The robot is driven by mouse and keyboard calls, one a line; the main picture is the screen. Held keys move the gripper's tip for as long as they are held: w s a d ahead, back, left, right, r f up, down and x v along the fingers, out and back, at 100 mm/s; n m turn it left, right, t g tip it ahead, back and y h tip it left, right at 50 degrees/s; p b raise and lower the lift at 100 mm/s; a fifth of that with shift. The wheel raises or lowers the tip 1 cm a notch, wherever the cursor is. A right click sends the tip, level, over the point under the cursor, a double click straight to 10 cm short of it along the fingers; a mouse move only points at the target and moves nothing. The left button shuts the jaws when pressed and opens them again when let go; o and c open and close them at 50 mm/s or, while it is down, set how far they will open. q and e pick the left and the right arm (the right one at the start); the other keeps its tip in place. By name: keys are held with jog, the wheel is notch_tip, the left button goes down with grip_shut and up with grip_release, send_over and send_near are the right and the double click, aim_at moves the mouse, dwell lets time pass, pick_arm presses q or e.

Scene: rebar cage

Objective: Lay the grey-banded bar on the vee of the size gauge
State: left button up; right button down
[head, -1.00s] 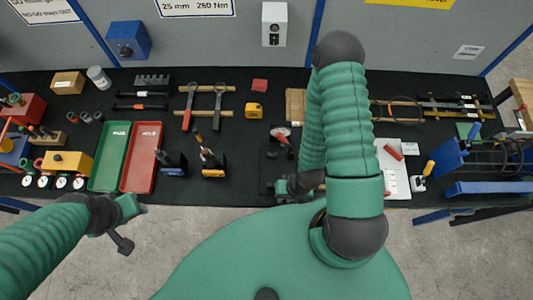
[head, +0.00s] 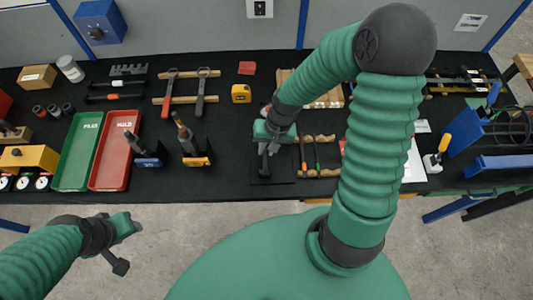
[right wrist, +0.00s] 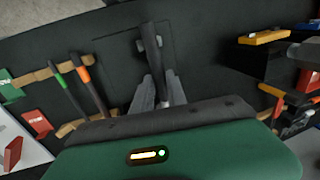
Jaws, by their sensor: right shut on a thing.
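My right gripper (head: 265,168) is over a dark square plate (head: 284,170), which appears to be the size gauge's base. In the right wrist view its two grey fingers (right wrist: 158,88) are shut on a slim dark bar (right wrist: 171,78), apparently the grey-banded bar; its band is not clear. A small grey piece (right wrist: 149,43) shows beyond the fingertips; I cannot tell whether it is the vee or whether the bar touches it.
A wooden rack (head: 327,172) with orange- and green-banded bars (head: 317,155) stands just right of the gripper. Green (head: 75,165) and red (head: 108,165) trays and upright tool stands (head: 195,160) lie left. Bare table lies between the stands and the plate.

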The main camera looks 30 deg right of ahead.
aim_at(265, 152)
jog(key=x, duration=0.3)
jog(key=shift+w+d+f, duration=0.15)
jog(key=shift+w+f, duration=0.15)
jog(key=shift+w, duration=0.05)
jog(key=shift+d+f, duration=0.1)
jog(key=shift+f, duration=0.1)
jog(key=shift+d, duration=0.2)
jog(key=c, duration=1.8)
grip_release()
jog(key=shift+s+d, duration=0.1)
jog(key=o, duration=0.5)
jog(key=shift+c, duration=0.2)
pick_arm(q)
jog(key=shift+w+f, duration=0.1)
jog(key=shift+w, duration=0.1)
pick_arm(e)
jog(key=shift+a, duration=0.25)
pick_arm(q)
jog(key=shift+a, duration=0.15)
